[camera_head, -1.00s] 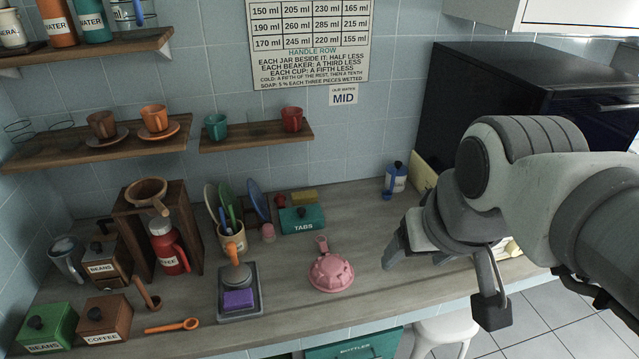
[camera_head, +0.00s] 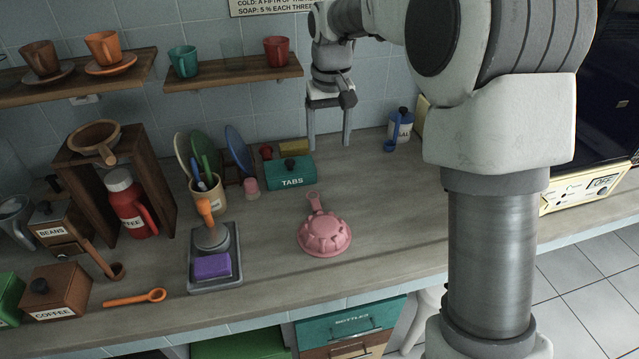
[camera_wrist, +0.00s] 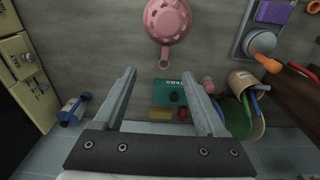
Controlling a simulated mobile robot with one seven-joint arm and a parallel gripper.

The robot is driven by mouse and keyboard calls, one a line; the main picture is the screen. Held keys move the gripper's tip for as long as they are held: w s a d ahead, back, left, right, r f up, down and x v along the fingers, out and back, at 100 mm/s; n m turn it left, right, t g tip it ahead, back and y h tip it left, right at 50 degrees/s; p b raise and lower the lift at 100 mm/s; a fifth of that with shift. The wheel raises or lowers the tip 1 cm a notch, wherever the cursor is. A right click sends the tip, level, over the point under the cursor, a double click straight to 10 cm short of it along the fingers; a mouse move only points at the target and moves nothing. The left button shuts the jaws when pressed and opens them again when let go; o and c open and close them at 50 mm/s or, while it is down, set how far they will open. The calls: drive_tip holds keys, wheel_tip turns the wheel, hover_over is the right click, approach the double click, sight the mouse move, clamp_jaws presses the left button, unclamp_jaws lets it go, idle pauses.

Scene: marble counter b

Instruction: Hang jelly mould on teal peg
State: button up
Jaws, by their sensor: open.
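The pink jelly mould (camera_head: 325,236) lies on the counter, its fluted body bulging upward. Its short handle with a holed end points toward the wall. It also shows at the top of the wrist view (camera_wrist: 167,20), with the handle end toward my gripper. My gripper (camera_head: 329,146) is open and empty, fingers pointing down, above the back of the counter and apart from the mould. Its two fingers show in the wrist view (camera_wrist: 159,74) with nothing held between them. I do not see a teal peg in either current view.
A teal TABS box (camera_head: 290,173) stands behind the mould, left of my gripper. A blue-labelled bottle (camera_head: 401,126) stands to the right. A soap tray (camera_head: 215,284) and utensil crock (camera_head: 210,200) are left. The counter around the mould is clear.

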drive_tip(key=w+a+f+b, duration=0.2)
drive_tip(key=w+f, duration=0.2)
drive_tip(key=f, duration=0.4)
hover_over(318, 209)
drive_tip(key=shift+g, duration=0.4)
wheel_tip(318, 209, down, 11)
drive_tip(key=shift+s+a+f+b, duration=0.1)
drive_tip(key=shift+f+b, duration=0.05)
drive_tip(key=shift+b, duration=0.3)
drive_tip(key=shift+f+b, duration=0.3)
drive_tip(key=shift+f, duration=2.65)
clamp_jaws()
